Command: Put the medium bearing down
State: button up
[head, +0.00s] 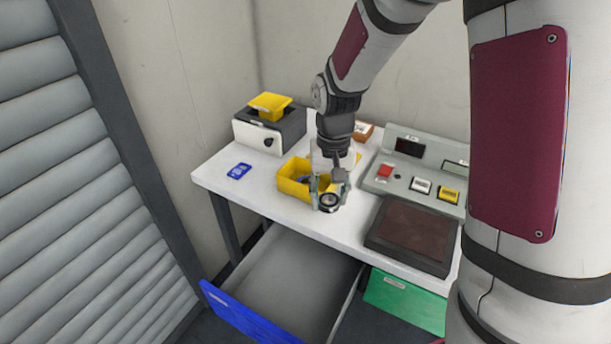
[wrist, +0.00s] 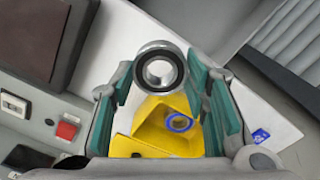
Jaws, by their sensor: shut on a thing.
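My gripper (head: 331,190) is shut on the medium bearing (head: 329,202), a metal ring with a dark inner band. The bearing also shows in the wrist view (wrist: 160,68), between the green finger pads at the fingertips. In the head view it is just in front of a yellow bin (head: 293,184), near the front edge of the white table (head: 222,176). The bin also shows in the wrist view (wrist: 151,136), with a blue-ringed part (wrist: 180,122) inside it. I cannot tell whether the bearing touches the table.
A blue tag (head: 239,171) lies on the table's left part. A machine with a yellow hopper (head: 270,106) stands at the back left. A grey button panel (head: 420,180) and a dark plate (head: 410,232) are on the right. The blue-fronted drawer (head: 245,314) below stands open.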

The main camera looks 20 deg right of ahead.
jog(key=w, duration=0.4)
jog(key=w+f, duration=0.1)
jog(key=w, duration=0.9)
jog(key=shift+w+d+f+b, duration=0.15)
jog(key=shift+w+f+b, duration=0.1)
jog(key=shift+b, duration=0.05)
jog(key=shift+f, duration=1.7)
jog(key=shift+f, duration=0.15)
jog(key=shift+f, duration=0.35)
jog(key=shift+f, duration=0.15)
jog(key=o, duration=1.2)
jog(key=shift+o, duration=0.2)
notch_tip(320, 180, up, 13)
jog(key=shift+r, duration=0.2)
